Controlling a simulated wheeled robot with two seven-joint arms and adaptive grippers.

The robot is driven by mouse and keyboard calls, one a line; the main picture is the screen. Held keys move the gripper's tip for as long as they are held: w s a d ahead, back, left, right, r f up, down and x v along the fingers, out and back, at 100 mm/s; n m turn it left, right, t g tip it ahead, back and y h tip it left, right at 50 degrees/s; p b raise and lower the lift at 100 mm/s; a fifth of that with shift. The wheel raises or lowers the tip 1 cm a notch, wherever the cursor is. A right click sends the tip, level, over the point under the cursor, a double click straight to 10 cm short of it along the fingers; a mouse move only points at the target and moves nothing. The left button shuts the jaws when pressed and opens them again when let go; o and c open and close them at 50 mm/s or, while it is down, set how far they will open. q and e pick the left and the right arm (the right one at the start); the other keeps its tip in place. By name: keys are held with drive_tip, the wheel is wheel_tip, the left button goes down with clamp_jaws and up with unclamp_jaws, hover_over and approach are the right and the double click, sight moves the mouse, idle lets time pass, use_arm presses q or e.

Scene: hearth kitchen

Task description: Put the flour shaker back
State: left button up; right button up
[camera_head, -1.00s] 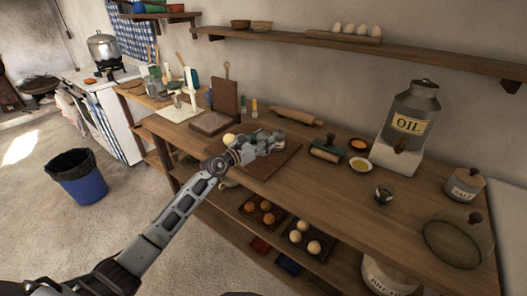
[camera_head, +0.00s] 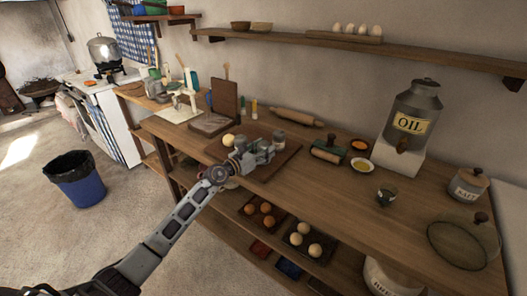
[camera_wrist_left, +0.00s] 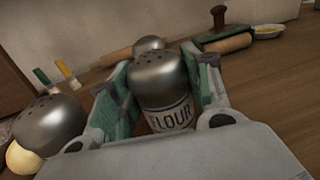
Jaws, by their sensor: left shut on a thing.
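The flour shaker (camera_wrist_left: 162,85) has a grey domed metal top with holes and a white band reading "FLOUR"; in the left wrist view it stands between my left gripper's green-padded fingers. My left gripper (camera_head: 260,153) is shut on it, over the dark wooden board (camera_head: 282,162) on the counter. The shaker's base is hidden, so I cannot tell whether it touches the board. A similar shaker (camera_wrist_left: 48,126) is to the left in the wrist view, and another (camera_wrist_left: 149,44) is just behind. My right gripper is not in view.
A pale ball (camera_head: 228,140) lies on the board's left. A rolling pin (camera_head: 297,117) lies behind, and a green-topped roller (camera_head: 327,150) is to the right. The oil dispenser (camera_head: 411,122) and a small glass (camera_head: 385,196) stand farther right.

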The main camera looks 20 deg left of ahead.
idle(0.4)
use_arm(q)
drive_tip(key=o, duration=1.1)
drive_tip(key=shift+c, duration=0.2)
drive_tip(key=shift+r, duration=0.1)
